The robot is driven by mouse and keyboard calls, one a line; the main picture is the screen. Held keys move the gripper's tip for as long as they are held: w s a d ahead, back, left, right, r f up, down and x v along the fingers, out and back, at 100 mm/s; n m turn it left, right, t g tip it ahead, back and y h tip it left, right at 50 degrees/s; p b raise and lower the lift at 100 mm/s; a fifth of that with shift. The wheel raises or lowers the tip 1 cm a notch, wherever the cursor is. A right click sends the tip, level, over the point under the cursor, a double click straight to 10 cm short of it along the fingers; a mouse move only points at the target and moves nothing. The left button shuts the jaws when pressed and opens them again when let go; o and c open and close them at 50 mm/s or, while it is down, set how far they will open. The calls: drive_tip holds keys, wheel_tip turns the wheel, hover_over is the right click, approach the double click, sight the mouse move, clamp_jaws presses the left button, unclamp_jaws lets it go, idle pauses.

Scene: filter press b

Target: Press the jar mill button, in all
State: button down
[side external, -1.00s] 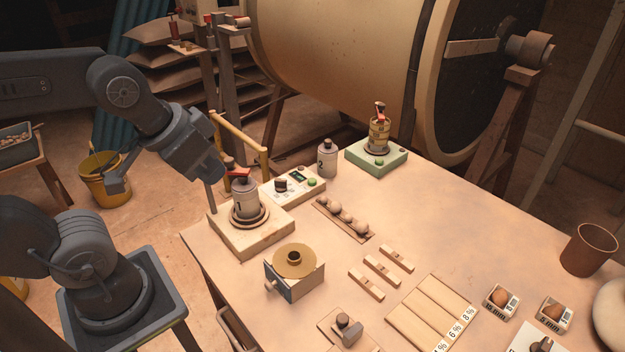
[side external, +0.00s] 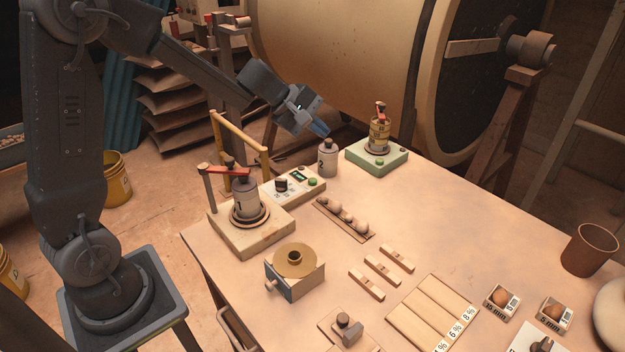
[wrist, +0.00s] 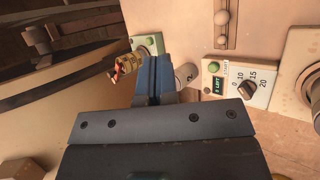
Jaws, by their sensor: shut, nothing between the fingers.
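A cream control box (side external: 268,196) stands on the table, with a black dial (side external: 281,185), a small lit display (side external: 299,176) and a green button (side external: 312,182). The button also shows in the wrist view (wrist: 213,67). Beside the box, a grey jar marked 1 (side external: 245,198) sits clamped on a wooden base (side external: 262,238). A green base (side external: 361,158) at the back holds a yellow jar (side external: 380,134) and has its own green button (side external: 379,162). Which button is the jar mill's, I cannot tell. My gripper (side external: 322,131) is shut and empty, above the table's back edge, touching no button.
A grey jar marked 2 (side external: 328,160) stands just below my gripper, between the box and the green base. A rack of balls (side external: 367,235) lies in front. A large drum (side external: 340,50) is behind. The table's right middle (side external: 480,220) is clear.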

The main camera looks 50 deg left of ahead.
sight(312, 180)
drive_tip(key=w+a+f+n+t+y, duration=0.1)
drive_tip(key=w+a+f+n, duration=0.3)
drive_tip(key=a+f+n, duration=0.2)
wheel_tip(312, 180, down, 2)
drive_tip(key=shift+w+a+f, duration=0.15)
drive_tip(key=shift+w+a, duration=0.1)
drive_tip(key=shift+a, duration=0.55)
drive_tip(key=shift+f, duration=4.4)
drive_tip(key=shift+f, duration=0.1)
drive_tip(key=shift+f, duration=0.3)
